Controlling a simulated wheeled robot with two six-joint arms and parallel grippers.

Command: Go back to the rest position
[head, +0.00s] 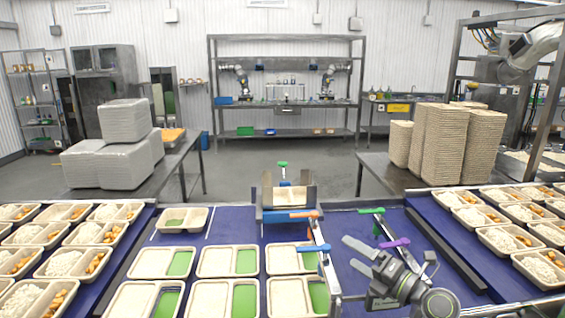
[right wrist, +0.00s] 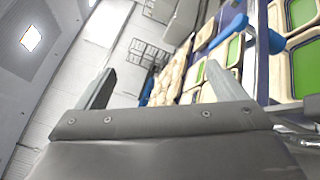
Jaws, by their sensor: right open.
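My right gripper (head: 352,253) is in the lower right of the head view, above the blue work surface (head: 345,220). Its two grey fingers point left and are spread apart, with nothing between them. In the right wrist view the fingers (right wrist: 157,78) also stand apart and empty, with trays and a blue handle beyond them. My left gripper is not in view.
Utensils with coloured handles stand close to my right gripper, including a purple handle (head: 394,243) and an orange one (head: 305,214). Two-compartment trays (head: 212,262) with green inserts lie left of it. Filled trays line both sides. A bin (head: 286,214) stands at the back.

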